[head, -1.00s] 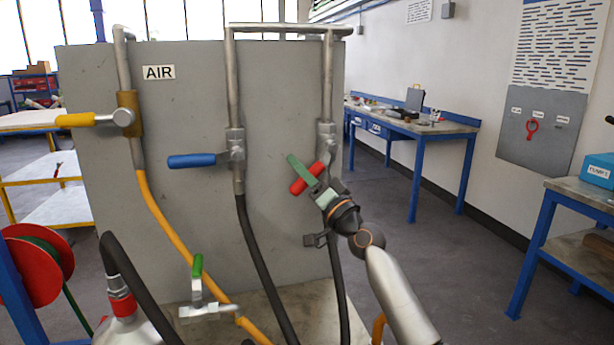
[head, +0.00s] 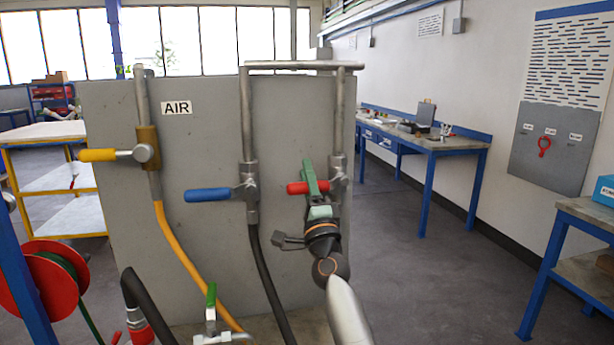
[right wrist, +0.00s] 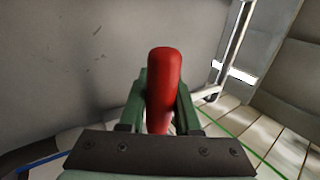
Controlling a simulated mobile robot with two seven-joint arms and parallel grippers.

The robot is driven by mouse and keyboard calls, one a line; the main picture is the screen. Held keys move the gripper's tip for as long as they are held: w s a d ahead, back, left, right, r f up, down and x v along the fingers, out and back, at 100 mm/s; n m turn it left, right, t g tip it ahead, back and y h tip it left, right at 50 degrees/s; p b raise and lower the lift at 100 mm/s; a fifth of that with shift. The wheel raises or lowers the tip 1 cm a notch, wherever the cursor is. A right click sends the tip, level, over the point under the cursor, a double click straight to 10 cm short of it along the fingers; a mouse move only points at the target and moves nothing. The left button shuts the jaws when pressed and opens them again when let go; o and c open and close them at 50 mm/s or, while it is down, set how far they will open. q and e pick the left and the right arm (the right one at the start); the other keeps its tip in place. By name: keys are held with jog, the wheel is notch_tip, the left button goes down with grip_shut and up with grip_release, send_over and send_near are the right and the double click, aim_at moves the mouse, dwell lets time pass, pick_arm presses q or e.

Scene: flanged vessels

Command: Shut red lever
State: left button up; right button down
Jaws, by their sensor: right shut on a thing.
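The red lever (head: 296,188) is on the rightmost pipe's valve (head: 339,178) in the head view. Its handle lies about level and points left, across the pipe. My right gripper (head: 312,184) comes up from below and its green fingers are shut on the red handle. The right wrist view shows the red lever (right wrist: 163,85) between the two green fingers (right wrist: 160,100). Part of the handle behind the fingers is hidden in the head view. My left gripper is not in view.
A blue lever (head: 208,194) on the middle pipe also lies level, left of the red one. A yellow lever (head: 98,155) sits on the air pipe at left. A green-handled valve (head: 211,300) is low at front. Black and yellow hoses hang below.

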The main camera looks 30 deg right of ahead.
jog(key=shift+d+r+m, duration=0.15)
jog(key=shift+r+m, duration=0.15)
jog(key=shift+m, duration=0.1)
jog(key=c, duration=0.6)
grip_release()
jog(key=shift+f, duration=0.1)
jog(key=v, duration=1.2)
jog(key=shift+s+a, duration=0.2)
jog(key=shift+a, duration=0.05)
